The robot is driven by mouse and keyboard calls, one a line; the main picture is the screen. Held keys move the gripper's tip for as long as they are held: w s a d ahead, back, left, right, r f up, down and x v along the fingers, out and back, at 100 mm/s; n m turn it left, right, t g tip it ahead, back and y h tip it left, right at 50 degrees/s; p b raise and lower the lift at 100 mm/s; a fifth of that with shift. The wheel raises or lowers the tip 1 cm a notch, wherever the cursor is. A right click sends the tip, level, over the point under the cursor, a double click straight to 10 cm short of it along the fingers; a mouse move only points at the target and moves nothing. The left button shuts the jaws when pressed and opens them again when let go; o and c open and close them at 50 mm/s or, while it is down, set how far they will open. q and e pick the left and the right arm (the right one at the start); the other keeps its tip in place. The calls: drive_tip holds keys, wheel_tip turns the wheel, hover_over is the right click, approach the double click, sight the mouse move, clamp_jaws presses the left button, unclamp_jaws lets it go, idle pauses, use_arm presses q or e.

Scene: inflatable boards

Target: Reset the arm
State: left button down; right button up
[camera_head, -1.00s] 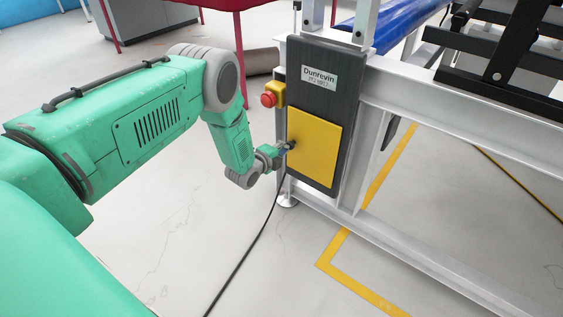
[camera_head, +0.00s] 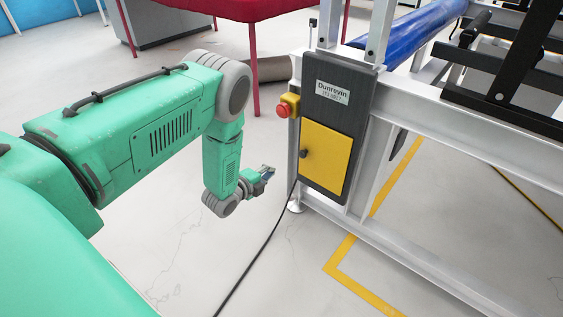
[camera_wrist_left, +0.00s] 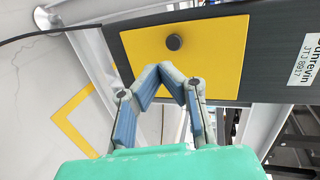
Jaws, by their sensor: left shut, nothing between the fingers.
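My left arm (camera_head: 150,130) is green and comes in from the left. Its gripper (camera_head: 268,169) is shut and empty, in the air a little left of the dark control cabinet (camera_head: 360,97). The yellow door (camera_head: 331,160) of the cabinet is closed flat, with a dark round knob (camera_head: 303,154) at its left edge. The left wrist view shows the two blue-grey fingers (camera_wrist_left: 161,74) meeting at their tips, below the knob (camera_wrist_left: 174,42) in the picture and apart from it. My right gripper is not in view.
A red emergency button (camera_head: 283,111) on a yellow box sticks out from the cabinet's left side. A white metal frame (camera_head: 455,160) carries the cabinet. A black cable (camera_head: 253,258) runs down to the floor. A red table (camera_head: 235,8) stands behind.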

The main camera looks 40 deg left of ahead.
use_arm(q)
drive_tip(key=shift+s+d+r, duration=0.15)
drive_tip(key=shift+s, duration=0.1)
drive_tip(key=s+d+n+g+p, duration=0.3)
drive_tip(key=s+d+n+g, duration=0.15)
drive_tip(key=s, duration=0.35)
drive_tip(key=s+d+n+g+p, duration=0.3)
drive_tip(key=s+d+n, duration=0.25)
drive_tip(key=s, duration=0.35)
drive_tip(key=s+d+r+n+g+p, duration=0.1)
drive_tip(key=s+d+r+n+g, duration=0.1)
drive_tip(key=s, duration=0.7)
drive_tip(key=s+d+r+n+g+p, duration=0.1)
drive_tip(key=s+r+n+g, duration=0.3)
drive_tip(key=s, duration=0.5)
drive_tip(key=shift+s+d+r+n+g+p, duration=0.4)
drive_tip(key=shift+d+r+n, duration=0.25)
drive_tip(key=shift+r+n, duration=0.15)
drive_tip(key=shift+f, duration=0.1)
drive_tip(key=shift+w, duration=0.1)
